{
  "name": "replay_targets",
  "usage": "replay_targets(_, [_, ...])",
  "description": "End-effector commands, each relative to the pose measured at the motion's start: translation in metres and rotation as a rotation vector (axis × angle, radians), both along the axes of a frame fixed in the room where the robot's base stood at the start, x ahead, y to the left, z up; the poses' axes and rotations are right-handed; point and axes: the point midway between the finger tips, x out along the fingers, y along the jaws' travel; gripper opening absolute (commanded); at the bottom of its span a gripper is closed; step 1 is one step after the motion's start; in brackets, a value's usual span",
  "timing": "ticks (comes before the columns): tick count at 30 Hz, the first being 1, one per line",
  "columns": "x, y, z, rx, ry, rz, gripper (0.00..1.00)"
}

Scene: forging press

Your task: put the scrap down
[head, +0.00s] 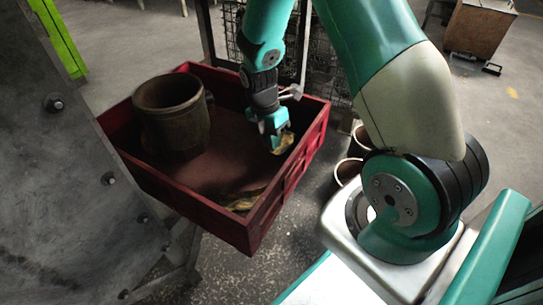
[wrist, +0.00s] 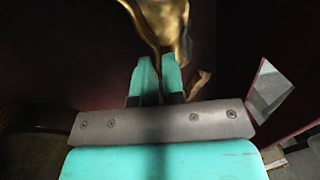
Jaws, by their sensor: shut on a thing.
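The scrap (head: 284,143) is a crumpled, gold-coloured piece of metal. My gripper (head: 275,138) is shut on it and holds it inside the red crate (head: 277,197), near the crate's right wall. In the wrist view the scrap (wrist: 162,25) shows at the tips of my turquoise fingers (wrist: 159,75). I cannot tell if the held scrap touches the crate wall. Another gold piece (head: 243,200) lies on the crate floor at the near corner.
A rusty brown pot (head: 172,115) stands in the left part of the crate. The crate floor between pot and right wall is mostly bare. A grey metal plate (head: 60,170) is close on the left. Round containers (head: 349,170) stand on the ground right of the crate.

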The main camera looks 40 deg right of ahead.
Motion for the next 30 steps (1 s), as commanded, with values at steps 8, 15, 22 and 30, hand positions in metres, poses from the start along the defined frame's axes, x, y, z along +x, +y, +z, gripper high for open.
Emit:
replay_targets(8, [0.0, 0.0, -0.037, 0.001, 0.002, 0.0, 0.0])
replay_targets(15, [0.0, 0.0, -0.043, 0.0, 0.0, 0.0, 0.0])
replay_targets(22, [0.0, 0.0, -0.045, 0.0, 0.0, 0.0, 0.21])
replay_targets(30, [0.0, 0.0, -0.045, 0.0, 0.0, 0.0, 0.35])
